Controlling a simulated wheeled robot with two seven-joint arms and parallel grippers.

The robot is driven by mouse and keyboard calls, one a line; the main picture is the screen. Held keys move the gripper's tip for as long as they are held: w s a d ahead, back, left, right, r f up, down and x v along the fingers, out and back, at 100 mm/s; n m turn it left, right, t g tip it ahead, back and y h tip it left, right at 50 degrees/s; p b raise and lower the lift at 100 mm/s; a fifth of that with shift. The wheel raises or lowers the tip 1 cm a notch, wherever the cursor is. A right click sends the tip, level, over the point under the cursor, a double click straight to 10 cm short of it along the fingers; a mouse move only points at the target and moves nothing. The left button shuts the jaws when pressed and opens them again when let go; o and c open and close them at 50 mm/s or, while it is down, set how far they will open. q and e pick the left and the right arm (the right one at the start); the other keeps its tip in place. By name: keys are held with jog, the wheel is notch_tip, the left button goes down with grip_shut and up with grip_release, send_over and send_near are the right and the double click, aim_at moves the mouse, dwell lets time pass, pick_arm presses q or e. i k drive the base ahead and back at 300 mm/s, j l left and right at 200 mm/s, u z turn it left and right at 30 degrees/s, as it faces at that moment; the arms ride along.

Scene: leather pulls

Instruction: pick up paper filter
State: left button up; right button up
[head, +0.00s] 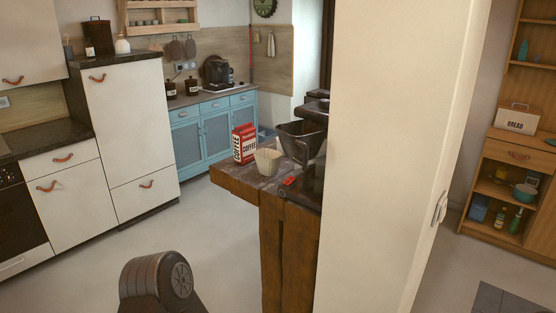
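The paper filter (268,161) is a pale cream, cup-shaped piece with an open top. It stands on the near part of a dark-topped wooden counter (238,186), between a red and white coffee box (244,143) and a dark basket-like holder (302,142). It appears upright and nothing is holding it. Neither of my grippers shows in the head view. A dark rounded joint of my own arm shows at the lower left, well apart from the filter.
A small red object (290,181) lies on the counter near the filter. A tall white wall or panel (390,150) hides the counter's right side. White cabinets (130,115) and blue cabinets (218,132) stand behind. The floor left of the counter is clear.

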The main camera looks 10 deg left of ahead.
aim_at(268, 161)
jog(key=i+j+z, duration=0.2)
jog(key=j, duration=0.25)
jog(key=j+z, duration=0.2)
jog(key=j, duration=0.25)
jog(key=i+j+z, duration=0.2)
jog(key=j, duration=0.3)
jog(key=k, duration=0.05)
